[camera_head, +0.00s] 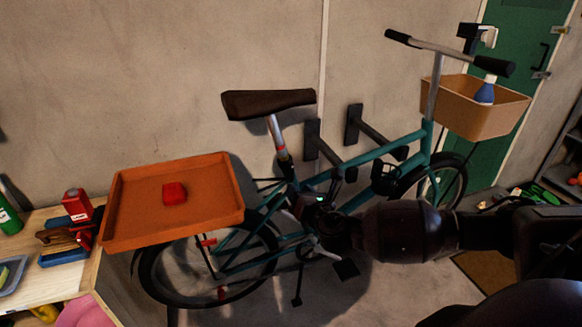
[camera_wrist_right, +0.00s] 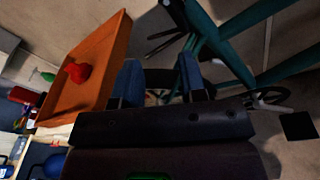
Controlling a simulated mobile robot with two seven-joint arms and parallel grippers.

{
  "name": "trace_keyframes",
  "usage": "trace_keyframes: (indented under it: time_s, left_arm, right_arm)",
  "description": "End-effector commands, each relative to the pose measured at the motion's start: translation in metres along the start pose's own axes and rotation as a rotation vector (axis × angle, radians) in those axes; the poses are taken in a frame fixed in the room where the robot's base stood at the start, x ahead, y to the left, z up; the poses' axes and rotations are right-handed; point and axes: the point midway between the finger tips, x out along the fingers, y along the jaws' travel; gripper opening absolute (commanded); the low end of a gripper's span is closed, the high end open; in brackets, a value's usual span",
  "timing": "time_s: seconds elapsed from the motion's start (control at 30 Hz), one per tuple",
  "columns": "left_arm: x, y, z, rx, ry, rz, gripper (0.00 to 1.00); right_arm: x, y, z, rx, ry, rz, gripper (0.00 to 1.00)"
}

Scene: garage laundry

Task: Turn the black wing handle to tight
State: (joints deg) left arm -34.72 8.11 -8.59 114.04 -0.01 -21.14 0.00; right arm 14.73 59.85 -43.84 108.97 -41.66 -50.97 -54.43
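The teal bicycle (camera_head: 290,238) stands along the wall, with a brown saddle (camera_head: 268,103) on a silver seat post (camera_head: 275,130). A small dark part (camera_head: 284,161) sits below the red and white band on the post. I cannot tell whether it is the black wing handle, which I cannot pick out clearly. My right gripper (camera_head: 310,204) is in front of the bicycle's middle, below the saddle. In the right wrist view its two blue fingers (camera_wrist_right: 160,86) are apart, with a dark shape between or behind them. I see no clear grip. My left gripper is out of view.
An orange tray (camera_head: 220,216) holding a red object (camera_head: 175,193) is over the rear wheel. A tan basket (camera_head: 518,118) with a blue bottle (camera_head: 485,94) is at the handlebar. Black wall brackets (camera_head: 354,125) are behind the frame. A cluttered wooden bench (camera_head: 40,285) is at left.

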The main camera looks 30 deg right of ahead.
Motion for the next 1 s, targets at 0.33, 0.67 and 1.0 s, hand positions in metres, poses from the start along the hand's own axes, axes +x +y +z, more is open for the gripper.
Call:
trace_keyframes:
  time_s: [0.33, 0.67, 1.0]
  left_arm:
    - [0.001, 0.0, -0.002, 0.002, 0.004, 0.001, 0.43]
    - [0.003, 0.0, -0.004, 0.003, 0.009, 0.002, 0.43]
    - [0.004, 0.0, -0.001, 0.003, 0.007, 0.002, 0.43]
  right_arm:
    - [-0.003, -0.01, 0.015, -0.407, -0.113, -0.079, 0.38]
    - [0.028, -0.011, 0.02, -0.424, -0.112, -0.081, 0.38]
    - [0.083, -0.014, 0.025, -0.422, -0.11, -0.08, 0.38]
